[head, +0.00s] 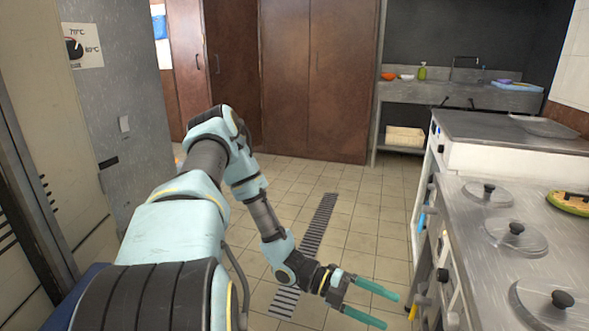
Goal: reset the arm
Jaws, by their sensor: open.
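My arm reaches forward from the lower left in the head view, bends at a high elbow and comes down to the right. My gripper (378,303) is at the lower middle, low over the tiled floor and left of the stove front. Its two green fingers are apart and point right. Nothing shows between them.
A steel stove top with several lidded wells (515,236) runs along the right, its knobbed front close to my fingertips. A grey cabinet with a dial (74,47) stands at left. Brown cupboards (318,80) and a sink counter (455,95) are behind. The tiled floor (365,215) between is clear.

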